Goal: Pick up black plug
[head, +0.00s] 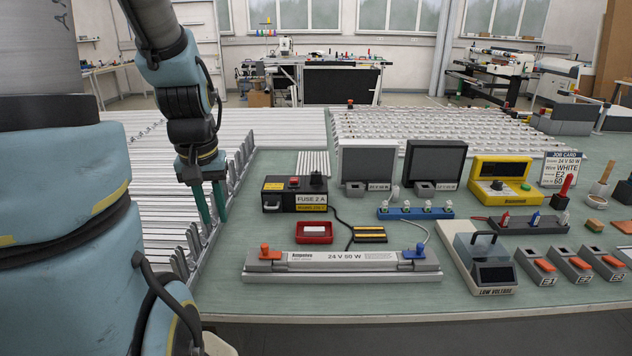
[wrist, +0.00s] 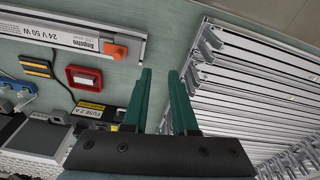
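A small black piece (head: 316,178), which looks like the black plug, stands on the right part of the top of a black fuse box (head: 285,201) marked "FUSE 2 A". A red switch sits beside it. In the wrist view the fuse box (wrist: 88,112) is left of the fingers, and I cannot make out the plug clearly there. My gripper (head: 214,218) points down to the left of the fuse box, apart from it, over the edge between bench and aluminium profiles. Its green fingers (wrist: 160,74) are apart with nothing between them.
A red tray (head: 314,240) and a black-yellow block (head: 369,234) lie in front of the fuse box, with a dark cable alongside. A long grey fixture (head: 340,262) spans the front. Two dark-screened boxes (head: 368,165) stand behind right. Aluminium profiles (wrist: 255,90) lie beside my gripper.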

